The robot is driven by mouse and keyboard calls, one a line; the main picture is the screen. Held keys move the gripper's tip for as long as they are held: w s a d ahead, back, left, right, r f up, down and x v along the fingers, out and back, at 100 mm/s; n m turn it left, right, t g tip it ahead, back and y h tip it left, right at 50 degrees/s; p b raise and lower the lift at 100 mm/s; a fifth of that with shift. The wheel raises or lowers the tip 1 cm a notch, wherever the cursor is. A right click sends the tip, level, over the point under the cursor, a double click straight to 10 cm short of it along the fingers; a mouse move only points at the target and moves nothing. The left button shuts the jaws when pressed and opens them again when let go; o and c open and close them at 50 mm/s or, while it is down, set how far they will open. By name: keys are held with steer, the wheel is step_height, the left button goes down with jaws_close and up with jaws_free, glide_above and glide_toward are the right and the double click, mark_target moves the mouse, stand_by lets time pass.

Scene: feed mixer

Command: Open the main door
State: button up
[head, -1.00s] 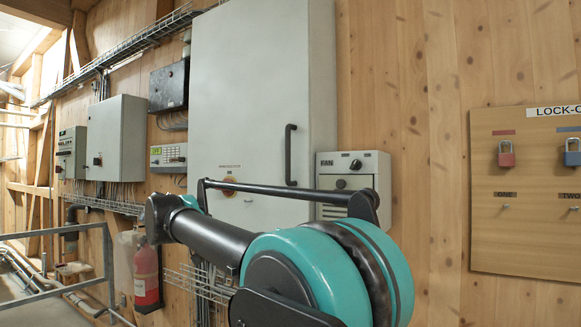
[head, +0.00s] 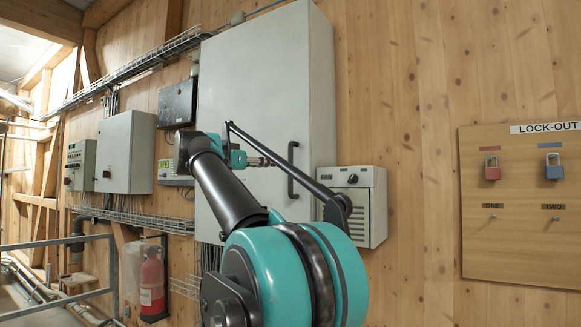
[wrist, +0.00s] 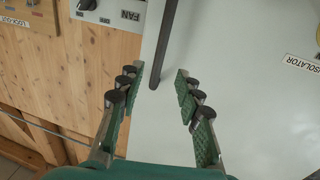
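The main door is the front of the tall grey cabinet (head: 255,85), and it looks shut. Its black bar handle (head: 292,182) stands upright near the door's right edge. In the wrist view the door (wrist: 235,95) fills the right side and the handle (wrist: 168,40) comes down from the top edge. My gripper (wrist: 157,76) is open and empty. The handle's lower end shows between the two fingertips, touching neither. How deep the fingers reach around it I cannot tell. In the head view my gripper is just left of the handle, partly hidden by my arm.
A fan control box (head: 352,200) is mounted right of the cabinet, close to the handle. A lock-out board (head: 520,240) with padlocks hangs farther right. Smaller boxes, a cable tray and a fire extinguisher (head: 152,285) are on the left. A metal railing stands at lower left.

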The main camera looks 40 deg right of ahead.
mark_target(289, 165)
steer(key=d, duration=0.3)
steer(key=w+d, duration=0.1)
steer(key=d, duration=0.3)
steer(key=w+d, duration=0.1)
steer(key=d, duration=0.3)
steer(key=shift+w, duration=0.1)
steer(key=shift+a, duration=0.1)
jaws_close()
